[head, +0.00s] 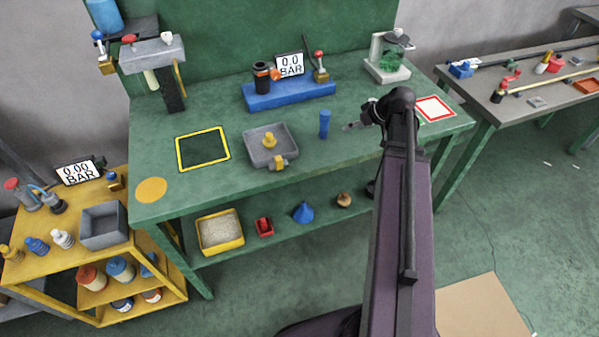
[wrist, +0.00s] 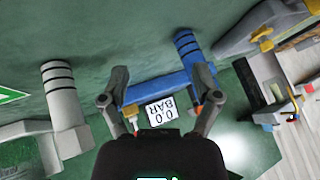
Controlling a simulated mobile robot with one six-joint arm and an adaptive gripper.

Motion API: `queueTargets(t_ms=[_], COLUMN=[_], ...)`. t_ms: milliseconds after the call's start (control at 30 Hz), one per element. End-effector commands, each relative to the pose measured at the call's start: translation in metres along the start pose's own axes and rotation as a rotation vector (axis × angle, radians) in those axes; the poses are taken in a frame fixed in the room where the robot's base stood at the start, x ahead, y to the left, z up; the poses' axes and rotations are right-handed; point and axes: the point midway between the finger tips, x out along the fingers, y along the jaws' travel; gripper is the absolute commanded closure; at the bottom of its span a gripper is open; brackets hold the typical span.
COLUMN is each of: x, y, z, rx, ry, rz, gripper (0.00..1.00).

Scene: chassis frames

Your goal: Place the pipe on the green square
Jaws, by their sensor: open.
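A blue cylinder (head: 325,124) stands upright on the green table, left of my gripper (head: 356,125). It shows in the wrist view as a blue cylinder with black bands (wrist: 189,46). A light grey cylinder with black bands (wrist: 62,90) also stands in the wrist view, at the left. I cannot tell which is the pipe. A green patch with a white border (wrist: 10,95), cut off at the left edge of the wrist view, looks like the green square. My gripper, also in the wrist view (wrist: 160,80), is open and empty above the table. My arm hides part of the table.
A blue base (head: 290,94) with a 0.0 BAR display (head: 289,65) stands behind the blue cylinder. A grey tray (head: 251,153), a yellow-outlined square (head: 178,156) and an orange disc (head: 151,189) lie to the left. A red-bordered square (head: 436,108) lies right of my arm.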

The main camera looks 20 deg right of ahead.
Motion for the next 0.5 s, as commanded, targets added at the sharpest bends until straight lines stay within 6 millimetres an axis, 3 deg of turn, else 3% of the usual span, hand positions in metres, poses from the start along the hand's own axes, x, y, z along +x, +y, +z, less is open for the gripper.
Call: queueTargets(t_ms=[100,500], x=[0.021,0.064], y=[-0.035,-0.122], z=[0.008,0.041], rx=[0.031,0.137], ry=[-0.094,-0.354], rz=[0.011,0.144], gripper=[0.19,0.19])
